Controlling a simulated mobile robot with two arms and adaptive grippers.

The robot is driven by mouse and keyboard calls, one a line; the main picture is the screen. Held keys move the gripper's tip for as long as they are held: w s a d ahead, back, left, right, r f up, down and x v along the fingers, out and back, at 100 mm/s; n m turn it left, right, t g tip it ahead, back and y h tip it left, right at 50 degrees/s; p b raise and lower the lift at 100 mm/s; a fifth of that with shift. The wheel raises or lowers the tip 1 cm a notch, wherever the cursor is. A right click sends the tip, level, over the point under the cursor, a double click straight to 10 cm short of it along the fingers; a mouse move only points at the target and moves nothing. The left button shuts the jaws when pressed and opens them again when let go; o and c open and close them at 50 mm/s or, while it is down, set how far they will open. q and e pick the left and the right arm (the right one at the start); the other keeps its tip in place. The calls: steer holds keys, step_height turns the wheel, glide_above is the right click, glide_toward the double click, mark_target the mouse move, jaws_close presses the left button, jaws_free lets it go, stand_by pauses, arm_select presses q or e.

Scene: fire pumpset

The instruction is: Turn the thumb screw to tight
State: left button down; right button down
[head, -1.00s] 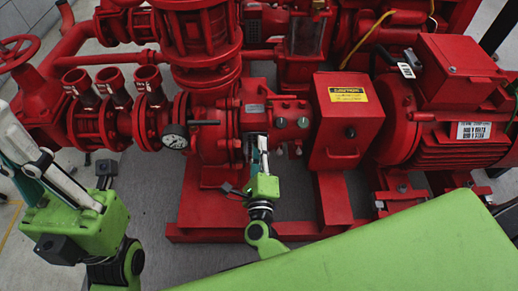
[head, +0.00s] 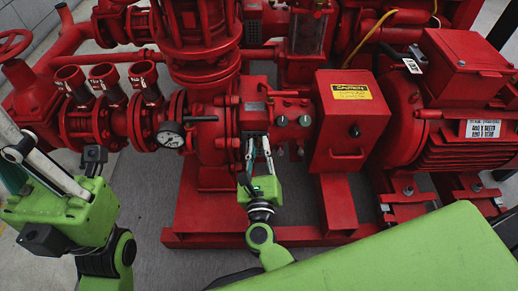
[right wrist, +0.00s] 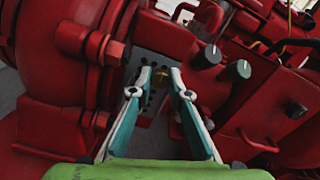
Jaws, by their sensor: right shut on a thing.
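The thumb screw (right wrist: 160,78) is a small brass-coloured knob on a grey plate with dark holes, on the red pump housing. In the right wrist view it sits between the tips of my right gripper (right wrist: 159,76), which is shut on it with one finger on each side. In the head view my right gripper (head: 258,137) reaches up to the front of the pump, and the thumb screw is too small to make out there. My left gripper (head: 58,208) is at the left, away from the pump, its teal and white fingers cut off by the picture edge.
Dark round knobs (right wrist: 239,71) stand on the red housing right of the fingers. A large bolted flange (right wrist: 72,75) is close on the left. A red box with a yellow label (head: 350,120) and a pressure gauge (head: 170,134) flank the work spot.

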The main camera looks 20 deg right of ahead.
steer(key=shift+f+m, duration=0.15)
steer(key=shift+m, duration=0.15)
stand_by(0.4)
steer(key=c, duration=1.9)
jaws_free()
steer(key=shift+s, duration=0.15)
steer(key=shift+s+a+f, duration=0.1)
steer(key=shift+s+a, duration=0.05)
steer(key=shift+s, duration=0.15)
steer(key=v, duration=0.7)
steer(key=shift+r, duration=0.35)
